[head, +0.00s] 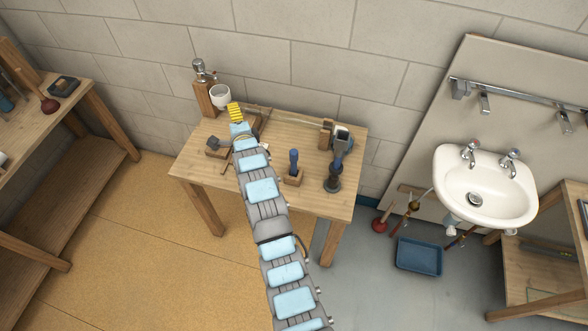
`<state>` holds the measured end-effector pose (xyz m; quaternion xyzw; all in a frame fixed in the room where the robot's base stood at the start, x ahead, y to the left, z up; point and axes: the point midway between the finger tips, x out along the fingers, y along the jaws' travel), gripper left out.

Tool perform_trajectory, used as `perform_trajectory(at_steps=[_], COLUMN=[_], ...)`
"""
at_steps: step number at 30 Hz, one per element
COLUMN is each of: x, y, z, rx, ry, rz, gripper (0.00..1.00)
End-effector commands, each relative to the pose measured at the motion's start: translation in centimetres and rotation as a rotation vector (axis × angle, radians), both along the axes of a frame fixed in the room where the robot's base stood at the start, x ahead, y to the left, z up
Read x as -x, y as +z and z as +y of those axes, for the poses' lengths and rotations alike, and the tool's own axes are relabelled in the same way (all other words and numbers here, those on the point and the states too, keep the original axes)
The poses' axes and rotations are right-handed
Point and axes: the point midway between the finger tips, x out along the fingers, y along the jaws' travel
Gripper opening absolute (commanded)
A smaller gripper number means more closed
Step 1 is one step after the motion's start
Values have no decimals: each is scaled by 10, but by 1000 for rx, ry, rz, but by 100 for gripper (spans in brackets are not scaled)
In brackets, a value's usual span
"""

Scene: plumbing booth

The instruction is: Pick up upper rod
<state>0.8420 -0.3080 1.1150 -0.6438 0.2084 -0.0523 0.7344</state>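A thin, light rod (290,117) runs along the back of the wooden table (312,205), close to the wall. Its right end is at a wooden block (326,133). Its left end is near the end of my arm. I take this to be the upper rod; a second rod is not clearly seen. My arm reaches over the left half of the table. My gripper (240,128) is at the far end, by a yellow ribbed part, left of the rod. Its fingers are hidden or too small to make out, so I cannot tell if it touches anything.
A white cup (220,95) and a tap on a wooden stand (203,88) are at the back left. A blue-handled tool (293,162), a dark upright tool (333,176) and a grey device (342,138) stand to the right. A sink (486,190) hangs farther right.

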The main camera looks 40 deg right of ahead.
Motion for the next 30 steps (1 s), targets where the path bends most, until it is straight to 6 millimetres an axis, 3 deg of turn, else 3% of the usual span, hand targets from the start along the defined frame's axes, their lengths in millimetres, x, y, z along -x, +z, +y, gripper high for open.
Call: perform_trajectory(at_steps=[3, 8, 15, 24, 30], x=[1, 15, 60, 131, 155], y=[-22, -43, -61, -58, -53], z=[-33, -68, -107, -128, -129], rx=[-197, -465, -842, -1188, -1276], ry=[-75, -203, -460, -813, -933], rz=[74, 177, 319, 452, 489], gripper=[66, 66, 66, 66, 66])
